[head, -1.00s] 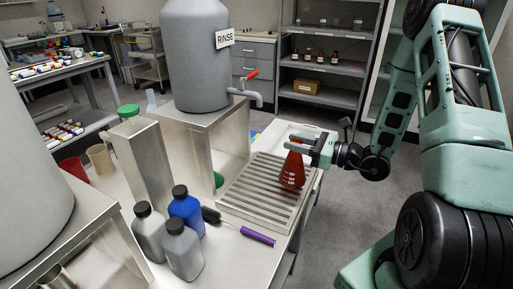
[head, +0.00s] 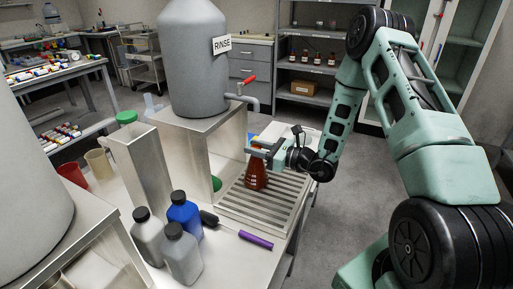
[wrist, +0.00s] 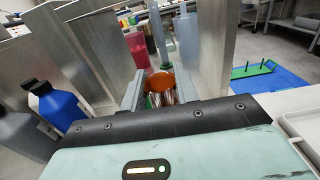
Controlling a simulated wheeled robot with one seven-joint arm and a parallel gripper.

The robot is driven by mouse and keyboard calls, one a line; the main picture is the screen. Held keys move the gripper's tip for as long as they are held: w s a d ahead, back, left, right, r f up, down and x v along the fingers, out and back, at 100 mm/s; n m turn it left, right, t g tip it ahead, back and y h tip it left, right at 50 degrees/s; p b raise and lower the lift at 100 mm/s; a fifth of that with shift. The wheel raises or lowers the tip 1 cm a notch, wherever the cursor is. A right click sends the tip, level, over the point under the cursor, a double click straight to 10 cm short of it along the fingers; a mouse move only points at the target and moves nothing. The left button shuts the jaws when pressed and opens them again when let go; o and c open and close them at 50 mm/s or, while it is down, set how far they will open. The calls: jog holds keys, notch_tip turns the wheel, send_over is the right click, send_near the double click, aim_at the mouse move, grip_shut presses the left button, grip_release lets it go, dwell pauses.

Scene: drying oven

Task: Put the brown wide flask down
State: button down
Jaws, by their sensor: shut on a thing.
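The brown wide flask (head: 257,177) is a conical flask with white markings, upright at the grooved metal drain tray (head: 237,206). My gripper (head: 258,150) is shut on its neck from the right. I cannot tell whether its base touches the tray. In the wrist view the orange-brown flask (wrist: 160,82) shows between my gripper's fingers (wrist: 160,92), mostly hidden below.
A grey RINSE tank (head: 193,60) with a red-handled tap (head: 243,90) stands on a metal stand (head: 185,128) behind the tray. The tray's front part is bare.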

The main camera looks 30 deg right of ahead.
jog(key=shift+f, duration=0.1)
jog(key=c, duration=1.5)
grip_release()
jog(key=shift+f, duration=0.1)
jog(key=o, duration=0.4)
jog(key=shift+o, duration=0.2)
